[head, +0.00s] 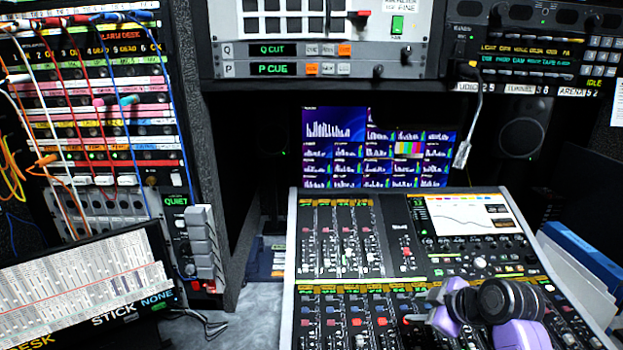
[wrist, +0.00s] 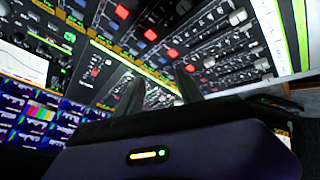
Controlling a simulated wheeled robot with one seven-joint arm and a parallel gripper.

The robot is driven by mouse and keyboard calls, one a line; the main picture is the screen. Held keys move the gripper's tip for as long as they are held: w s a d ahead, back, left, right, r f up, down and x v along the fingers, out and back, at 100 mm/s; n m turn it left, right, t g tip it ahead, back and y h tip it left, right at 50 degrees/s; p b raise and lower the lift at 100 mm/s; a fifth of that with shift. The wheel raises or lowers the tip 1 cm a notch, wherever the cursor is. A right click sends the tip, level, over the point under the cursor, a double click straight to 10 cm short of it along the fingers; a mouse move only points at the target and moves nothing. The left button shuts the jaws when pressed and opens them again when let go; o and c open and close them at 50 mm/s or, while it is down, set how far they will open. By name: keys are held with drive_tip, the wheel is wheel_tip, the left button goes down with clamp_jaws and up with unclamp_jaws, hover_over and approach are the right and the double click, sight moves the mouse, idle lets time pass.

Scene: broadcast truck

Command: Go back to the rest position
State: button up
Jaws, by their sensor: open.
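My gripper (wrist: 158,84) shows in the wrist view as two dark fingers standing apart, with nothing between them. It is over the mixing console (wrist: 215,50), whose faders and red and white buttons fill most of that view. Whether the fingers touch the console cannot be told. In the head view my purple and black arm (head: 510,303) is low at the right, in front of the same mixing console (head: 350,280). The fingertips are hard to make out there.
A patch bay (head: 90,115) with several coloured cables stands at the left, above a tilted label panel (head: 85,285). A gooseneck microphone (head: 463,153) hangs above the console. A monitor (head: 335,125) is behind it. Blue binders and papers (head: 580,265) stand close at the right.

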drive_tip(key=s+a+r+m+t+h, duration=0.1)
drive_tip(key=s+m, duration=0.3)
drive_tip(key=s, duration=1.2)
drive_tip(key=s+a+r+m+t+h, duration=0.1)
drive_tip(key=s+a+m+t, duration=0.1)
drive_tip(key=s, duration=1.5)
drive_tip(key=s+a+r+m+t+h, duration=0.1)
drive_tip(key=s+m, duration=0.4)
drive_tip(key=s, duration=1.2)
drive_tip(key=a+t, duration=0.1)
drive_tip(key=t, duration=0.1)
drive_tip(key=shift+s+a+r+m+t, duration=0.25)
drive_tip(key=shift+a+r+m+t, duration=0.05)
drive_tip(key=shift+a+r+t, duration=0.1)
